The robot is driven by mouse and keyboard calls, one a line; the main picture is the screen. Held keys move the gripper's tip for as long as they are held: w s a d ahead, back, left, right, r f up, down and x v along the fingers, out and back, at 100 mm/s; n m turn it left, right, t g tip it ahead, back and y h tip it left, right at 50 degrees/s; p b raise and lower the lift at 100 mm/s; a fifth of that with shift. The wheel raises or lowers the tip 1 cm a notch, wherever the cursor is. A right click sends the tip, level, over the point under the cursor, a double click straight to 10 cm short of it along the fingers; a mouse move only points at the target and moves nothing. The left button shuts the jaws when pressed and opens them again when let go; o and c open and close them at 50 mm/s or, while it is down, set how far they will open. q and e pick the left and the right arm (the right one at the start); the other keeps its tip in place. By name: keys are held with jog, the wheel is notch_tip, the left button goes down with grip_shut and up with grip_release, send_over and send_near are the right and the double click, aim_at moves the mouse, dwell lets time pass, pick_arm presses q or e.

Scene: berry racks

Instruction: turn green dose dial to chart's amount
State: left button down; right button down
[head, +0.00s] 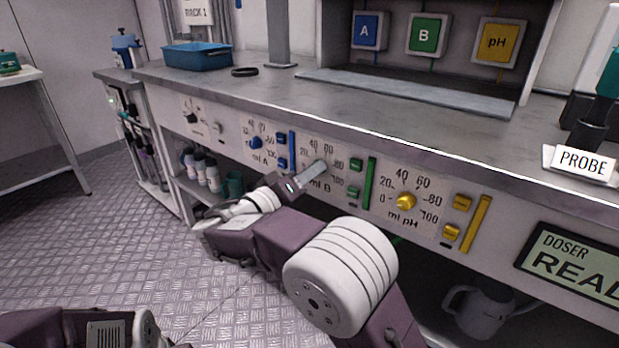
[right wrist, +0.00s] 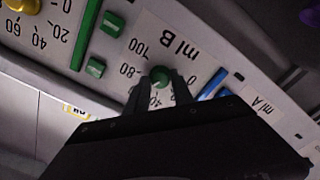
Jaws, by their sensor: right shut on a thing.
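The green dose dial (right wrist: 160,77) sits on the "ml B" panel (right wrist: 190,45), with its number scale around it. My right gripper (right wrist: 161,90) is shut on the dial, one finger on each side. A small light mark shows on the dial, but I cannot tell its exact reading. In the head view my right gripper (head: 318,168) reaches the "ml B" panel (head: 310,152) and hides the dial. No chart with an amount is readable in either view. Only part of my left arm shows at the lower left; its gripper is out of view.
A blue dial (head: 255,143) is to the left and a yellow dial (head: 405,201) to the right. Green buttons (head: 355,164) and a green bar (head: 369,183) are beside the panel. The bench top (head: 300,95) overhangs the panels. A cut-off doser display (head: 575,262) is at right.

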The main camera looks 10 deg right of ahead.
jog(key=shift+r, duration=0.2)
jog(key=c, duration=1.1)
grip_release()
jog(key=shift+w+d+f, duration=0.1)
jog(key=p+v, duration=0.3)
jog(key=v, duration=0.6)
